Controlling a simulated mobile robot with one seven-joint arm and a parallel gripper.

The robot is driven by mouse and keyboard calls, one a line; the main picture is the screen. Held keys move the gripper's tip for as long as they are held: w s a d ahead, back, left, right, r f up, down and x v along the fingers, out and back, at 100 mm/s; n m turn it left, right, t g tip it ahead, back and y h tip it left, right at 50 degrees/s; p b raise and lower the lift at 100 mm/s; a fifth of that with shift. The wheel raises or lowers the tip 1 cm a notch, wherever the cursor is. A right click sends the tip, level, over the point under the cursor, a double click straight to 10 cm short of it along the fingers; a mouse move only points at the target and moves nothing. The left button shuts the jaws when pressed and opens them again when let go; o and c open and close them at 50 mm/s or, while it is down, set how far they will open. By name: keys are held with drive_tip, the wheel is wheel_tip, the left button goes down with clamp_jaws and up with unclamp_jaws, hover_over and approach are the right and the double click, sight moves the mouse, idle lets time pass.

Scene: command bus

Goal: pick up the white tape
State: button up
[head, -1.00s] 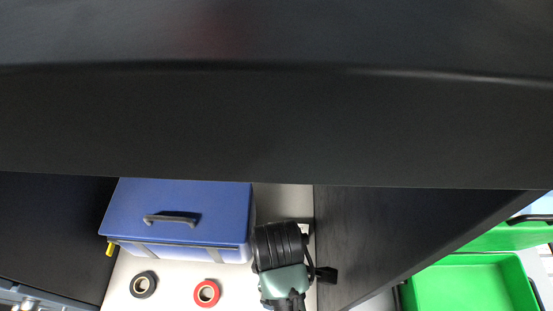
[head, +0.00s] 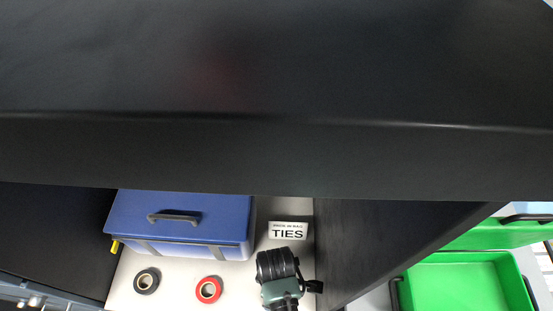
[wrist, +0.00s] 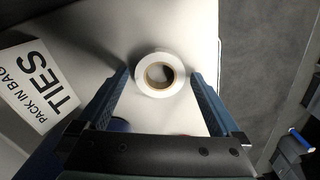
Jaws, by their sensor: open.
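The white tape (wrist: 161,94) is a roll with a brown core, lying flat on the light surface. In the wrist view it shows between and a little beyond the fingertips of my gripper (wrist: 160,76), which is open with a gap on each side of the roll. No finger is seen touching it. In the head view the white tape is not seen; my black and green arm end (head: 277,274) covers that part of the shelf.
A TIES label (head: 288,231) lies beside the tape. A red tape (head: 209,290), a black tape (head: 146,281) and a blue box (head: 180,212) stand left. A dark panel (head: 380,240) bounds the right, with a green bin (head: 460,285) beyond. A dark ledge (head: 280,155) overhangs.

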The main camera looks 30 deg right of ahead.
drive_tip(key=shift+c, duration=0.3)
drive_tip(key=c, duration=1.2)
drive_tip(key=shift+b, duration=0.3)
